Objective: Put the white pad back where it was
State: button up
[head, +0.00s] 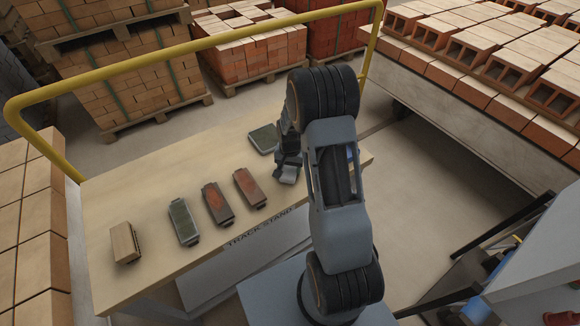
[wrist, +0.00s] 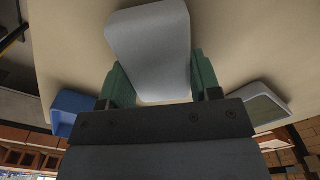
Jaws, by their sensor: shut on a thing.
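The white pad (wrist: 150,45) is a pale grey-white block with rounded corners, seen large in the wrist view. My gripper (wrist: 160,80) is shut on it, with one green finger against each side. In the head view my gripper (head: 287,168) is low over the right part of the tan stand top (head: 150,190), and my arm hides much of it. I cannot tell whether the pad touches the stand top.
A pale-rimmed, dark green piece (head: 264,138) lies just behind my gripper. A blue piece (wrist: 72,110) shows at left in the wrist view. A wooden block (head: 125,243), a grey-green pad (head: 184,222) and two reddish pads (head: 217,204) stand left. A yellow rail (head: 190,48) runs behind.

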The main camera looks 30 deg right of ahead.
jog(key=shift+f, duration=0.2)
jog(key=o, duration=0.8)
jog(key=shift+r, duration=0.1)
notch_tip(320, 180, up, 12)
jog(key=f, duration=0.1)
jog(key=s+a+r+n+t, duration=0.1)
jog(key=s+a+r+n, duration=0.1)
jog(key=s+a+r, duration=0.1)
jog(key=s+a+r+n+t, duration=0.1)
jog(key=s+a+r+n, duration=0.2)
jog(key=s+r, duration=0.2)
jog(key=s+a+r+n+t, duration=0.2)
jog(key=s+a+r, duration=0.2)
jog(key=s, duration=0.5)
jog(key=shift+a+r+n+b, duration=0.1)
jog(key=shift+r+n+b, duration=0.1)
jog(key=shift+n+b, duration=0.2)
